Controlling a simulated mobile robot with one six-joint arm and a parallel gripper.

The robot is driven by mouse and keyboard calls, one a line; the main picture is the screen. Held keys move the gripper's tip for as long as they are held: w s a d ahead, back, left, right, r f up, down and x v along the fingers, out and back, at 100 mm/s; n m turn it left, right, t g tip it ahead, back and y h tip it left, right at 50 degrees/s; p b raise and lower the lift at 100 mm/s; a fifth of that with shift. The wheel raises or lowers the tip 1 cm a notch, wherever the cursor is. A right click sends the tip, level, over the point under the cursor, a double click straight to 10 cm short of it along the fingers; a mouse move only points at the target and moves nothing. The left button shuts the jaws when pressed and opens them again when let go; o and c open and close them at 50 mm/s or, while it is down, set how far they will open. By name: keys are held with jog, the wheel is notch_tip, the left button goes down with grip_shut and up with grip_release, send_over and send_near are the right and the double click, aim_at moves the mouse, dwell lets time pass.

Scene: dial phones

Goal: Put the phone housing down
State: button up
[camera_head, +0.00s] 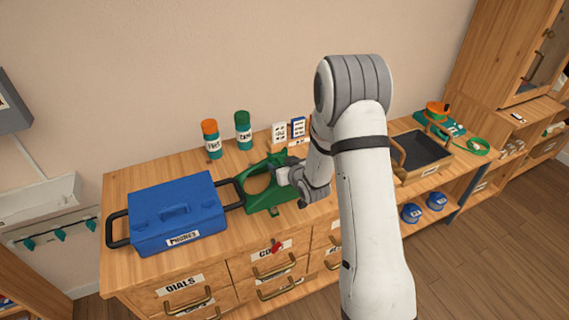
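The green phone housing (258,187) is at the middle of the wooden counter, just right of the blue case. It has a large opening in its upper part and a wider base toward the front edge. My gripper (283,175) is at the housing's right side and overlaps it in this view. The fingertips are too small and partly hidden, so I cannot tell whether they are closed on it. I also cannot tell whether the housing rests on the counter or hangs slightly above it.
A blue case (177,211) labelled PHONES stands left, its handle near the housing. An orange-capped bottle (211,140), a green bottle (243,131) and small cards (279,132) stand behind. A dark tray (422,155) is to the right. A red object (276,247) shows at the drawers.

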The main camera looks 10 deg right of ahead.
jog(key=o, duration=0.4)
jog(key=shift+r, duration=0.1)
jog(key=shift+s+r, duration=0.1)
jog(key=shift+r, duration=0.05)
